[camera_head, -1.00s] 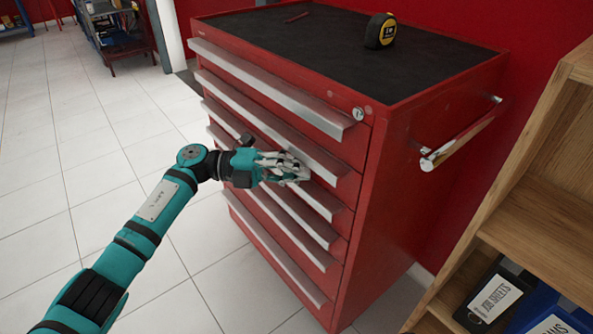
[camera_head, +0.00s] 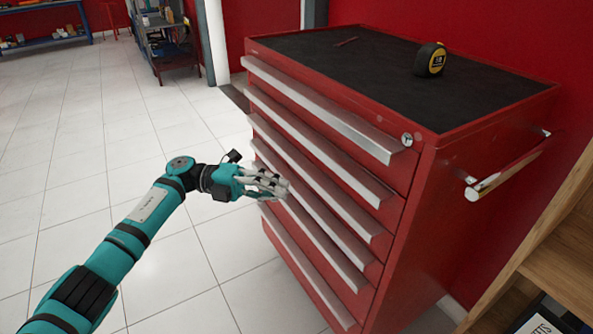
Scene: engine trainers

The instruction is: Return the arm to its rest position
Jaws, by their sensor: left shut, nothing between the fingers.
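My left arm comes in from the lower left, and its gripper (camera_head: 284,187) is shut and empty. The gripper is in front of the left part of the red tool cabinet's (camera_head: 425,225) drawer fronts, overlapping them in the picture. I cannot tell whether it touches a drawer handle. All the cabinet's drawers look closed. My right gripper is out of view.
A wooden shelf (camera_head: 570,255) stands at the right. A workbench and cart (camera_head: 166,45) are far back. Tiled floor at the left is clear.

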